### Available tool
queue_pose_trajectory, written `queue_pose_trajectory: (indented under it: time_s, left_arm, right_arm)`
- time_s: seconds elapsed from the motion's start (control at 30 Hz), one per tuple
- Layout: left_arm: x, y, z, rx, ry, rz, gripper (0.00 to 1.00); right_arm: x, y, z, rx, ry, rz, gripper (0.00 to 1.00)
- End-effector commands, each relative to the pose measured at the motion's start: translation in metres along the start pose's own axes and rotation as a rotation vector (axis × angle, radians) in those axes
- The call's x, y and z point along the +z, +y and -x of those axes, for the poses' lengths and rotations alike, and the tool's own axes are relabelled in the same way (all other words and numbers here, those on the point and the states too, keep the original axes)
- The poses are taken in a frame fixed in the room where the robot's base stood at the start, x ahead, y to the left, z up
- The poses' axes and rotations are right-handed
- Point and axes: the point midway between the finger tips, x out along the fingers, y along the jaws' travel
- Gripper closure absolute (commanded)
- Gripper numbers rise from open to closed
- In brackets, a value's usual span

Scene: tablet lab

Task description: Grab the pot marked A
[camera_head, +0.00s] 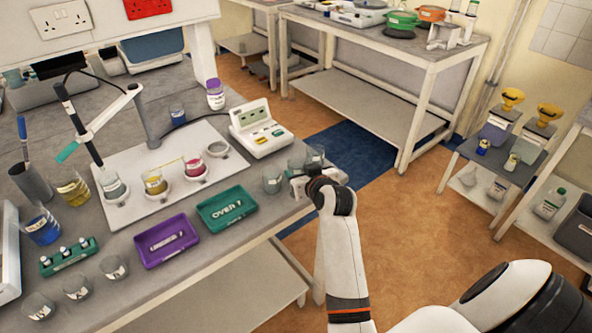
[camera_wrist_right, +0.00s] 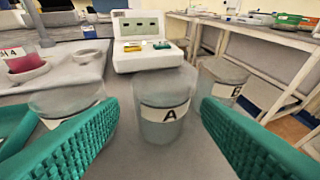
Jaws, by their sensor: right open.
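The pot marked A (camera_wrist_right: 168,122) is a clear, greyish glass pot with a white label and a black letter A. It stands upright on the bench, in the middle of the right wrist view. In the head view it seems to be the middle pot (camera_head: 296,166) of a row at the bench's right edge, partly behind my gripper. My right gripper (camera_head: 298,184) is open, its green ribbed fingers to either side of the pot in the wrist view. No contact shows. My left gripper is not in view.
Pot B (camera_wrist_right: 222,84) stands close on the right, and another pot (camera_wrist_right: 66,102) close on the left. A white meter (camera_head: 262,128) stands behind. A green OVER tray (camera_head: 226,207) and a purple tray (camera_head: 166,241) lie to the left. The bench edge is near.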

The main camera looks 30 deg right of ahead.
Motion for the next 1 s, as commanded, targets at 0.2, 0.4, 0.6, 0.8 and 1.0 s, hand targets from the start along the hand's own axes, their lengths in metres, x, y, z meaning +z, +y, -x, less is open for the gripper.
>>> queue_pose_trajectory:
  time_s: [0.2, 0.4, 0.6, 0.8, 1.0]
  left_arm:
    - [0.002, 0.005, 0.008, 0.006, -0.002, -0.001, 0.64]
    - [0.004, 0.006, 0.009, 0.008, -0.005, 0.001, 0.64]
    - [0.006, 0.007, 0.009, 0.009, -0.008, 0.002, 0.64]
    - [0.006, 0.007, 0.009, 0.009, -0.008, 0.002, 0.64]
    - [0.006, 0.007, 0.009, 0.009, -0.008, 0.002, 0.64]
  right_arm:
    - [0.002, -0.001, -0.026, 0.000, 0.002, -0.002, 0.42]
    - [0.000, -0.002, -0.048, -0.001, 0.001, -0.002, 0.42]
    - [0.000, -0.002, -0.051, -0.001, 0.001, -0.001, 0.42]
    - [0.000, -0.002, -0.051, -0.001, 0.001, -0.001, 0.60]
    - [0.000, -0.002, -0.051, -0.001, 0.001, 0.000, 0.77]
